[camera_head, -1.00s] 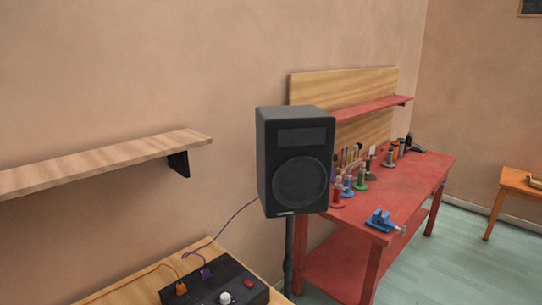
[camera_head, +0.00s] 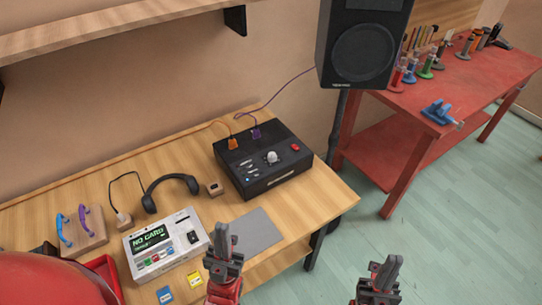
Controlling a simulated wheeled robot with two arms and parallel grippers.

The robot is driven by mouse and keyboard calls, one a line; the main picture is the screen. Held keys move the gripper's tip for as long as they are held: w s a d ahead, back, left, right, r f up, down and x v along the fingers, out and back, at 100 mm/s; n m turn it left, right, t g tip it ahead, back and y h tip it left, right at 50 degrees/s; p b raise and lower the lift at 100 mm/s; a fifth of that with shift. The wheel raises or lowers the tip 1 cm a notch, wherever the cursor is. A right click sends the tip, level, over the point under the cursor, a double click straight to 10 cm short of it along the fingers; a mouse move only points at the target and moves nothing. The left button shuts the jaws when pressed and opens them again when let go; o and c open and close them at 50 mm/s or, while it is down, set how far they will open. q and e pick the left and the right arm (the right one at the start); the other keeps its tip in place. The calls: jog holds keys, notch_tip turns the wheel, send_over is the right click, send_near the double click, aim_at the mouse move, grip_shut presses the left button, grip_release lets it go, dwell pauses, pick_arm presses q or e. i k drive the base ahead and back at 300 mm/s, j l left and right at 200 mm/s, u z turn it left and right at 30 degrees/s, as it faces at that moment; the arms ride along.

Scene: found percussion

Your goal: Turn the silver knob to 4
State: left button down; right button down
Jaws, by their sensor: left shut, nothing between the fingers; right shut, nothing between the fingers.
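The silver knob (camera_head: 272,157) sits on the top of a black box (camera_head: 285,172) on the wooden desk. Its setting and any numbers around it are too small to read. A red button (camera_head: 295,147) and small sliders are on the same box, with an orange and a purple plug at its back. My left gripper (camera_head: 227,237) is shut and empty, over the desk's front edge below the box in the picture. My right gripper (camera_head: 388,268) is shut and empty, over the floor to the right of the desk. Both are well apart from the knob.
A white device reading "NO CARD" (camera_head: 165,240), headphones (camera_head: 171,185) and a grey mat (camera_head: 246,232) lie on the desk (camera_head: 327,200). A black speaker (camera_head: 362,50) stands behind the desk's right end. A red workbench (camera_head: 400,120) is farther right. The floor between is clear.

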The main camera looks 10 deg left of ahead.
aim_at(272, 157)
jog(key=i+l+u, duration=0.15)
jog(key=l+u, duration=0.15)
jog(key=u, duration=0.2)
jog(key=l+u, duration=0.45)
jog(key=i+l+u, duration=0.1)
jog(key=l+u, duration=0.2)
jog(key=u, duration=0.2)
